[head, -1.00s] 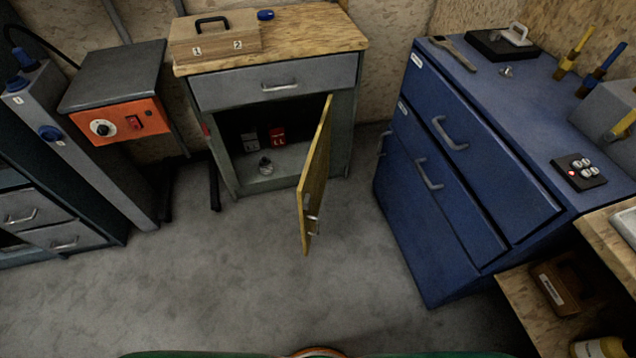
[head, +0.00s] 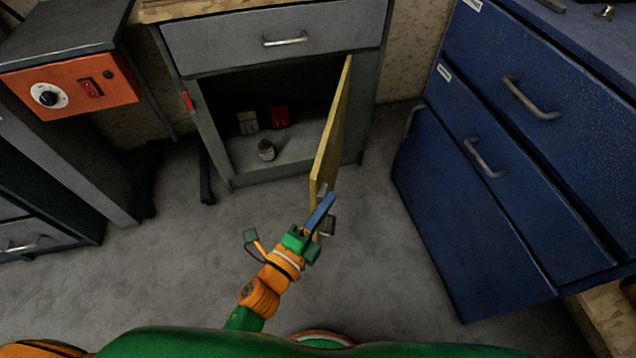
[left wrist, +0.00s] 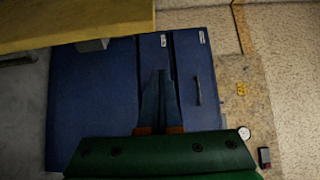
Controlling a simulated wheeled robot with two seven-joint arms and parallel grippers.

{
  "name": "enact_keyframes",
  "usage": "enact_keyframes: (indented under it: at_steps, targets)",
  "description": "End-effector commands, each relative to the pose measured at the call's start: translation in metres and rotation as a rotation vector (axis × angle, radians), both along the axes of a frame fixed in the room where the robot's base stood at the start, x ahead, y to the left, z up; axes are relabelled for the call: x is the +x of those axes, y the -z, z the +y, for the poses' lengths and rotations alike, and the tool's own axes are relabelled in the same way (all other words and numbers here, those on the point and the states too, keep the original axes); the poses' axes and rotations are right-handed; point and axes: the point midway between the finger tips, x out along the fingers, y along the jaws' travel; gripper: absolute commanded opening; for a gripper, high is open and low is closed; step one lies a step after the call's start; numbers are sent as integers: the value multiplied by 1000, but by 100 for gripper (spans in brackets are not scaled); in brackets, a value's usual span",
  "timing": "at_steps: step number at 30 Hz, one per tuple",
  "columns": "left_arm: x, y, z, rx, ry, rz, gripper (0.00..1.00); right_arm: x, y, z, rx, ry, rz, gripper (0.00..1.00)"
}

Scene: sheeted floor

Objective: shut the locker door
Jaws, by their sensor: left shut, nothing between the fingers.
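The locker door (head: 332,130) is a yellow wooden panel, hinged at the right side of the grey locker (head: 218,135). It stands wide open, seen nearly edge-on in the head view, with a small metal handle near its free edge. In the left wrist view the yellow panel (left wrist: 70,22) fills the top left. My left gripper (head: 328,202) is shut and empty, at the lower free end of the door; whether it touches the door cannot be told. In the left wrist view its fingers (left wrist: 158,85) point up against a blue cabinet. My right gripper is out of view.
The blue cabinet (head: 470,215) stands to the right, with clear floor between it and the door. An orange control box (head: 75,90) is at the left. Inside the locker are a red box (head: 279,117), a pale box (head: 247,122) and a small bottle (head: 266,150).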

Motion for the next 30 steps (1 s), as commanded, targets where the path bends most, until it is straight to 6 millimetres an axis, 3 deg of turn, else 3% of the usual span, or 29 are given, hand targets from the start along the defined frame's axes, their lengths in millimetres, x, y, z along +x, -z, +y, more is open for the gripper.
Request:
enact_keyframes:
  at_steps: [6,9,15,30]
  targets:
    - [42,1,-23,-3,0,-1,0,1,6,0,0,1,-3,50]
    - [44,-1,-4,3,-2,3,0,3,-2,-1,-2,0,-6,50]
    - [47,0,15,-1,-2,4,0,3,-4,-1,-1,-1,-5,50]
    - [47,1,20,-1,13,3,0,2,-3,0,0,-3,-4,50]
